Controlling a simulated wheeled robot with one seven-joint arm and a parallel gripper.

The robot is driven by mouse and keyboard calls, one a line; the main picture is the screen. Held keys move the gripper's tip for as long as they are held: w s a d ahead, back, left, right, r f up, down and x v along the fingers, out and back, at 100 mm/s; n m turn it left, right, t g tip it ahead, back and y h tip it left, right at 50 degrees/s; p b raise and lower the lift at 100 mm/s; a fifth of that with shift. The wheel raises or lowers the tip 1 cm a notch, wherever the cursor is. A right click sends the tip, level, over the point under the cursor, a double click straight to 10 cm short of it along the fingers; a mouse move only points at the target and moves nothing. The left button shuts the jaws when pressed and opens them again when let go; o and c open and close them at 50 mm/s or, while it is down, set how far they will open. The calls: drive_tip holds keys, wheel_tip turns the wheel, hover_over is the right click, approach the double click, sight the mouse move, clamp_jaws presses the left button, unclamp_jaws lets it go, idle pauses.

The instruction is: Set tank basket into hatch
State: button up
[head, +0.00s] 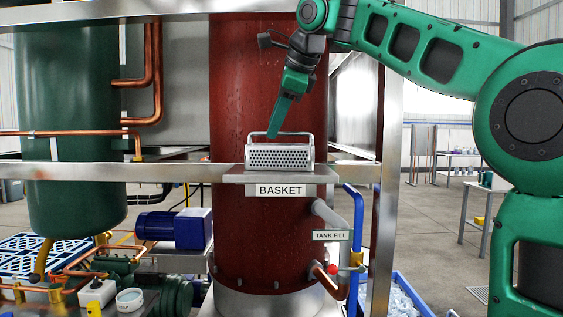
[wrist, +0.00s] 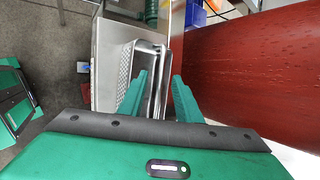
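The tank basket (head: 280,157) is a silver perforated box with a raised wire handle. It sits upright on a small steel shelf (head: 258,179) labelled BASKET, in front of the red tank (head: 268,80). My gripper (head: 273,135) points down at the basket's handle from above. In the wrist view my gripper (wrist: 160,75) has its two green fingers apart, with the handle bars (wrist: 157,60) of the basket (wrist: 125,75) showing between them. I cannot tell whether either finger touches the handle. I cannot make out the hatch in either view.
The red tank wall (wrist: 250,75) is close beside the right finger. A steel rail (head: 100,172) crosses in front of the tank. A TANK FILL pipe (head: 330,215) and blue pipe (head: 356,230) stand below right. A green tank (head: 70,120) stands at left.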

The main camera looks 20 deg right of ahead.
drive_tip(key=shift+x, duration=2.15)
drive_tip(key=shift+d, duration=0.15)
drive_tip(key=shift+c, duration=0.7)
clamp_jaws()
